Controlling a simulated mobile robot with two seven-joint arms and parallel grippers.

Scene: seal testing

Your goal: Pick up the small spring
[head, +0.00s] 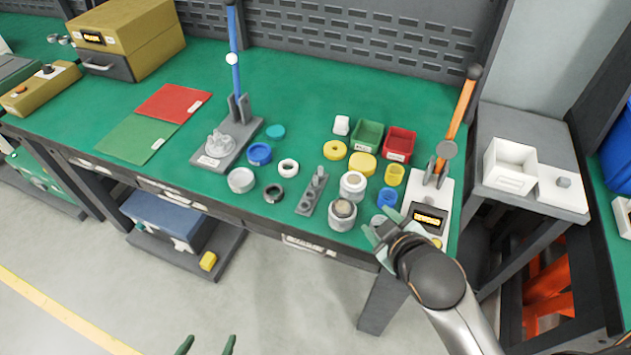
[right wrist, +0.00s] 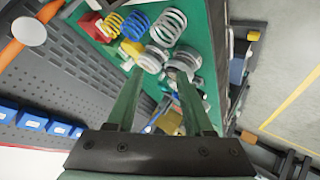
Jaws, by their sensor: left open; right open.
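Three coil springs stand in a row at the right of the green bench. They are a yellow spring (head: 394,174), a blue spring (head: 387,198) and a pale grey spring (head: 379,221). In the right wrist view the yellow spring (right wrist: 112,24) looks smallest, beside the blue spring (right wrist: 135,25) and the grey spring (right wrist: 168,27). My right gripper (head: 376,236) is open and empty at the bench's front edge, by the grey spring, which it partly hides. Its fingers (right wrist: 160,73) point towards the bench. My left gripper (head: 208,344) is open and empty, low in front of the bench.
Grey cylindrical parts (head: 343,213) stand left of the springs. A lever device with an orange handle (head: 461,112) and display stands just right of them. A green bin (head: 368,135) and a red bin (head: 400,144) sit behind. The red and green mats have clear space around them.

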